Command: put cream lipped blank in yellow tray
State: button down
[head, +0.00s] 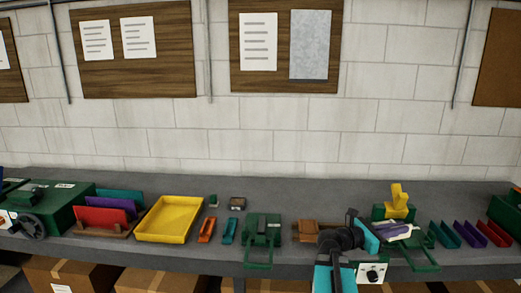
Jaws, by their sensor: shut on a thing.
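The yellow tray (168,237) stands on the grey bench left of centre and looks empty. My gripper (388,234) is to the right, far from the tray, in front of a green machine with a yellow top. It is shut on a pale piece (398,229), which looks like the cream lipped blank and has a lilac tint here. The piece is close to the green machine; I cannot tell whether they touch. My arm hides part of the bench there, and the fingertips are too small to make out.
The green machine (397,203) is behind my gripper. A second green machine (263,232) and a brown block (309,231) stand between it and the tray. Coloured channels (468,234) lie at right. A rack of coloured sheets (103,222) adjoins the tray's left.

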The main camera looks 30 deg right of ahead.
jog(key=w+a+f+n+t, duration=0.3)
jog(key=w+a+t, duration=0.2)
jog(key=w+a, duration=0.75)
jog(key=w+a+f+n+t, duration=0.1)
jog(key=w+a+t, duration=0.1)
jog(key=w+a, duration=0.3)
jog(key=w+a+f+n+t, duration=0.2)
jog(key=w+a+t, duration=0.1)
jog(key=a, duration=1.1)
jog(key=w+a+f+n+t, duration=0.1)
jog(key=w+a+n+t, duration=0.1)
jog(key=w+a, duration=0.4)
jog(key=shift+w+a+f+t+y, duration=0.15)
jog(key=shift+a+y, duration=0.05)
jog(key=shift+a, duration=0.65)
jog(key=shift+w+a+f+t+y, duration=0.15)
jog(key=shift+a+y, duration=0.05)
jog(key=shift+a, duration=0.6)
jog(key=a+f+n+t+y, duration=0.2)
jog(key=a+f+n+t, duration=0.15)
jog(key=a, duration=1.35)
notch_tip(320, 180, down, 9)
jog(key=b, duration=1)
jog(key=shift+w, duration=0.45)
jog(key=shift+d+r+m, duration=0.15)
jog(key=shift+d+m, duration=0.05)
jog(key=shift+m, duration=0.15)
